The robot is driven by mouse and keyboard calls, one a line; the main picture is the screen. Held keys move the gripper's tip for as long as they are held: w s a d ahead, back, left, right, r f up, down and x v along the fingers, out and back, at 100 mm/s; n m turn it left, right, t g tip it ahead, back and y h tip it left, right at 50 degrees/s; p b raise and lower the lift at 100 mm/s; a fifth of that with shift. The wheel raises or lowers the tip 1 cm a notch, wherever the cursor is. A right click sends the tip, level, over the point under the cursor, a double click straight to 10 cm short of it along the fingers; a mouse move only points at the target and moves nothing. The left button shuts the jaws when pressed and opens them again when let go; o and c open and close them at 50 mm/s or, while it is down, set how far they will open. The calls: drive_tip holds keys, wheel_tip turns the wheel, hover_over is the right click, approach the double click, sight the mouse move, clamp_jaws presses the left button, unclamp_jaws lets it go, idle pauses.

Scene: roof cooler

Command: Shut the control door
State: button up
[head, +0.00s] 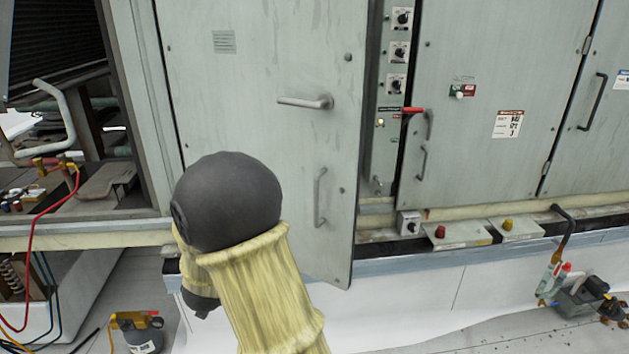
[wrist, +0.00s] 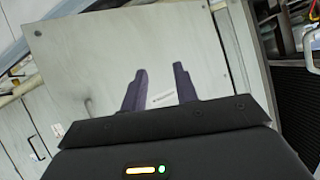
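The control door (head: 260,120) is a grey-green panel standing ajar, its right edge swung out from the cabinet, with a strip of switches showing beside it. It carries a horizontal lever handle (head: 306,102) and a vertical pull handle (head: 319,197). In the wrist view a pale panel (wrist: 120,55), which looks like the same door's outer face, fills the space ahead of the fingers. My gripper (wrist: 160,85) is open and empty, its two dark fingers apart, pointing at this panel. Contact with the panel cannot be told. In the head view my arm hides the gripper.
The switch strip (head: 395,80) has several knobs. A red-handled lever (head: 414,110) sticks out right of it. Another closed cabinet door (head: 480,100) is further right. Small boxes with red and yellow buttons (head: 455,233) sit along the ledge. A gauge manifold (head: 50,165) with hoses is at left.

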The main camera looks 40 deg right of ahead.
sight(315, 198)
drive_tip(key=s+d+r+m+g+h+p, duration=0.5)
drive_tip(key=d+r+m+g+h+p, duration=0.1)
drive_tip(key=h, duration=0.5)
wheel_tip(315, 198, up, 3)
drive_tip(key=shift+d+r+m+g+p, duration=0.1)
drive_tip(key=shift+d+m+g+p, duration=0.2)
drive_tip(key=shift+d+m+g, duration=0.65)
drive_tip(key=shift+s+d+n+t, duration=0.1)
drive_tip(key=shift+d+n+t, duration=0.2)
drive_tip(key=shift+t, duration=0.15)
drive_tip(key=w+d+p, duration=0.1)
drive_tip(key=d+p, duration=0.1)
drive_tip(key=d, duration=0.3)
drive_tip(key=d+p, duration=0.2)
drive_tip(key=d, duration=0.4)
drive_tip(key=w+d+p, duration=0.1)
drive_tip(key=d+p, duration=0.1)
drive_tip(key=d, duration=0.4)
drive_tip(key=shift+w+d, duration=0.15)
drive_tip(key=shift+w, duration=0.2)
drive_tip(key=shift+a, duration=0.2)
clamp_jaws()
